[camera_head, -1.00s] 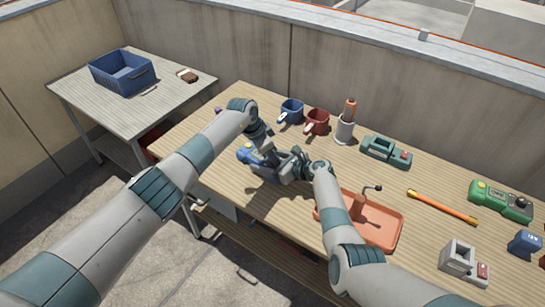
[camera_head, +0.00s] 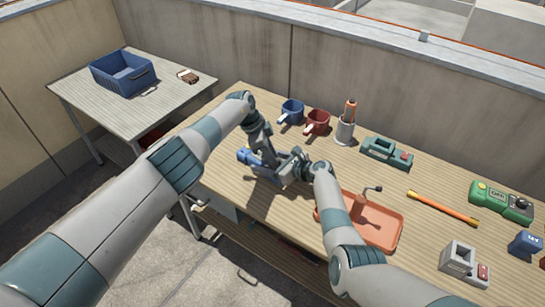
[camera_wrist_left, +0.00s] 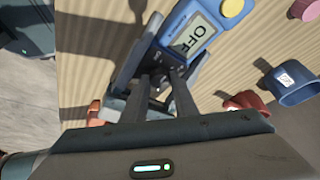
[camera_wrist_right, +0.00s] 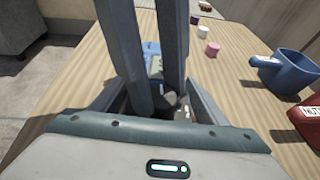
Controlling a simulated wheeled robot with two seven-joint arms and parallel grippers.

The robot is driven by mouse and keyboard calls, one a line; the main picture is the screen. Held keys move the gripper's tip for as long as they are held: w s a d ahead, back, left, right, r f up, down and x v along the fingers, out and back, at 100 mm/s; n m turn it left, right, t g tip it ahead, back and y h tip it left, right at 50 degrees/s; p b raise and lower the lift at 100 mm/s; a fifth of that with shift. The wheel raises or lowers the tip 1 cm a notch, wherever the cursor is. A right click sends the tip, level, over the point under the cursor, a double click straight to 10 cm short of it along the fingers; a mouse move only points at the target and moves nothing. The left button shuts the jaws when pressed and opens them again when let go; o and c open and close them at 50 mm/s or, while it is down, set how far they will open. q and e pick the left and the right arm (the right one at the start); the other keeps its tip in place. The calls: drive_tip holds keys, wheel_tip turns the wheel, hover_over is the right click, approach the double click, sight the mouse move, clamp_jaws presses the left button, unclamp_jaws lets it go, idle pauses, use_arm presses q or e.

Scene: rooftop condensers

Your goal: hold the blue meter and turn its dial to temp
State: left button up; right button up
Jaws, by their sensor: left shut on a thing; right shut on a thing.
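The blue meter (camera_head: 244,154) is held just above the wooden table, mostly hidden by my grippers in the head view. In the left wrist view the meter (camera_wrist_left: 205,22) shows a screen reading OFF and a yellow round part on top. My right gripper (camera_head: 293,172) is shut on the meter's body, its fingers on either side of the lower end. My left gripper (camera_head: 267,160) comes from above and is shut at the dial on the meter's face; its fingers (camera_wrist_left: 165,78) hide the dial, so its pointer cannot be read.
A blue mug (camera_head: 292,110) and a red mug (camera_head: 318,121) stand behind the grippers. An orange tray (camera_head: 390,236) lies to the right, close to my right arm. A green meter (camera_head: 490,197) sits far right. A blue crate (camera_head: 120,75) is on the side table.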

use_arm(q)
drive_tip(key=o, duration=1.1)
drive_tip(key=shift+a+r, duration=0.1)
drive_tip(key=shift+v, duration=5.9)
